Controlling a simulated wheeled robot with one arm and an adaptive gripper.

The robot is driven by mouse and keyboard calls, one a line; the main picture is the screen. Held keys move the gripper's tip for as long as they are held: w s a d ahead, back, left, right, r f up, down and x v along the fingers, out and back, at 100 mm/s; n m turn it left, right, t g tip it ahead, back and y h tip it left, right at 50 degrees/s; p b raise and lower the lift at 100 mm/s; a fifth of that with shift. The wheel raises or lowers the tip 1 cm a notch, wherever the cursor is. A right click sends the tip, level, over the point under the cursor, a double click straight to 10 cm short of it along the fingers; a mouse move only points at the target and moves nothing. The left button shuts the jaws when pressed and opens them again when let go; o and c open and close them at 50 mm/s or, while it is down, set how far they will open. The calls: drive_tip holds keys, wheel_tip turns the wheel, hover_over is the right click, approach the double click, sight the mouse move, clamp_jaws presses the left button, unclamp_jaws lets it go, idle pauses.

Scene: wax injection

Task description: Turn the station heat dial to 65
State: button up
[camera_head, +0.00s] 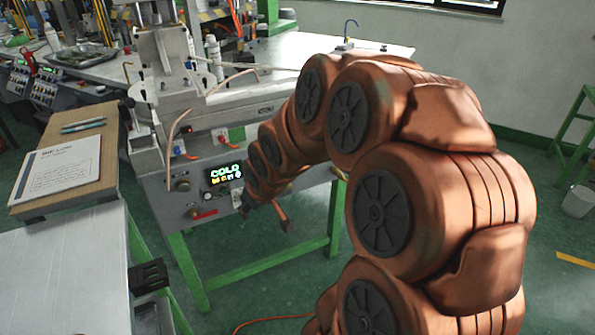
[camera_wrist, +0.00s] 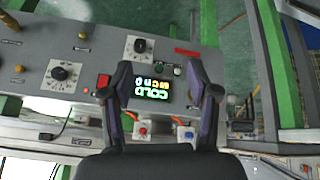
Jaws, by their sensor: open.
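The front panel of the station (camera_head: 165,205) carries a lit display (camera_head: 224,174) reading COLD; it also shows upside down in the wrist view (camera_wrist: 151,89). A black dial on a white scale plate (camera_wrist: 140,46) sits beside the display, between and beyond my fingertips in that view. A second black dial on a white plate (camera_wrist: 60,72) lies farther left. I cannot tell which is the heat dial or read their settings. My gripper (camera_wrist: 157,66) is open and empty, its two fingers spread in front of the panel.
A board with a paper sheet (camera_head: 60,171) and pens stands left. Green legs (camera_head: 270,262) support the station.

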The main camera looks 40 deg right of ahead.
drive_tip(key=w+d+f+t+b, duration=0.45)
drive_tip(key=w+d+f, duration=0.2)
drive_tip(key=d, duration=0.25)
drive_tip(key=d+m+t+h+b, duration=0.3)
drive_tip(key=d+t+b, duration=0.5)
drive_tip(key=d, duration=0.8)
drive_tip(key=w+d+g+h, duration=0.1)
drive_tip(key=w+d, duration=0.1)
drive_tip(key=w, duration=0.5)
drive_tip(key=shift+d+n+b, duration=0.2)
drive_tip(key=shift+n+b, duration=0.2)
drive_tip(key=shift+f, duration=0.1)
clamp_jaws()
